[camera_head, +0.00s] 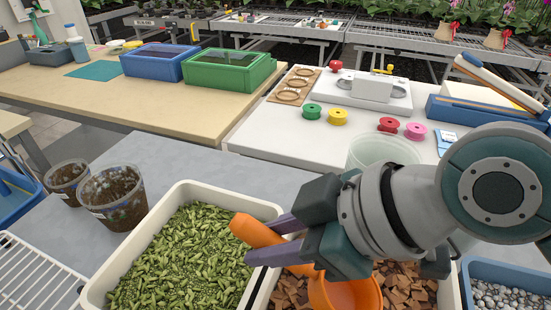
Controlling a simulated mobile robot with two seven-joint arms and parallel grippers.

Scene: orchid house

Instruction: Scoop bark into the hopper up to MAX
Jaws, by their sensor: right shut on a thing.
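My right gripper (262,241) is shut on the handle of an orange scoop (250,232). The handle points to the left over the green-filled bin, and the scoop's bowl (345,294) is low at the brown bark (402,284). The bowl shows orange inside; I see no clear load in it, and its lower part is cut off by the picture's edge. The bark lies in a pale bin, partly hidden by my gripper and arm. A translucent tub (384,149), perhaps the hopper, stands behind my right wrist; most of it is hidden and no MAX mark shows. My left gripper is out of view.
A white bin (97,291) of green pieces stands left of the bark, and a blue bin (483,268) of grey pebbles right. Two clear pots (112,222) of dark mix stand at the left. Colored spools (337,117) lie on the white table behind. The grey bench's middle is clear.

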